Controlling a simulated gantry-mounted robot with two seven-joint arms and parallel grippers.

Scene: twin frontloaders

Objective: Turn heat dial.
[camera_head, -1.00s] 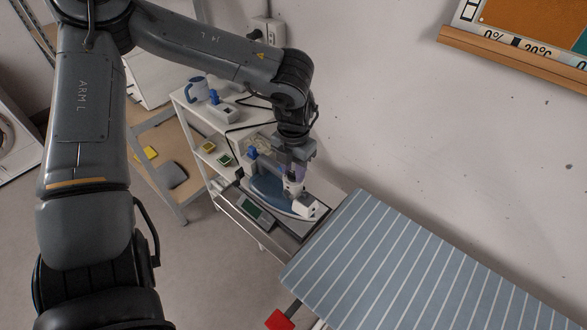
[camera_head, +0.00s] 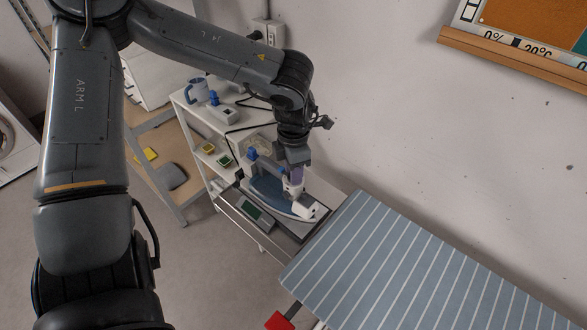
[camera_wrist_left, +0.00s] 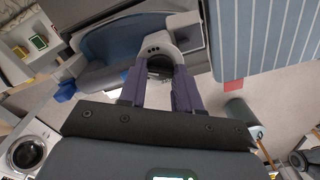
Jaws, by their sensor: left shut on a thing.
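The iron (camera_head: 270,190), with a blue-grey body and pale ends, rests on a dark tray beside the striped board. In the left wrist view the iron (camera_wrist_left: 112,42) lies at the top. A dark round part (camera_wrist_left: 160,64), which looks like the heat dial, sits at its pale end. My left gripper (camera_head: 297,184) reaches down from above onto that end. In the left wrist view its purple fingers (camera_wrist_left: 158,78) stand on either side of the round part and are shut on it. The dial's markings are hidden or too small to read. My right gripper is not in view.
A striped ironing board (camera_head: 390,270) lies right of the iron, with a red piece (camera_head: 279,320) below its edge. A white shelf unit (camera_head: 190,105) with a blue-and-white mug (camera_head: 196,90) stands behind left.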

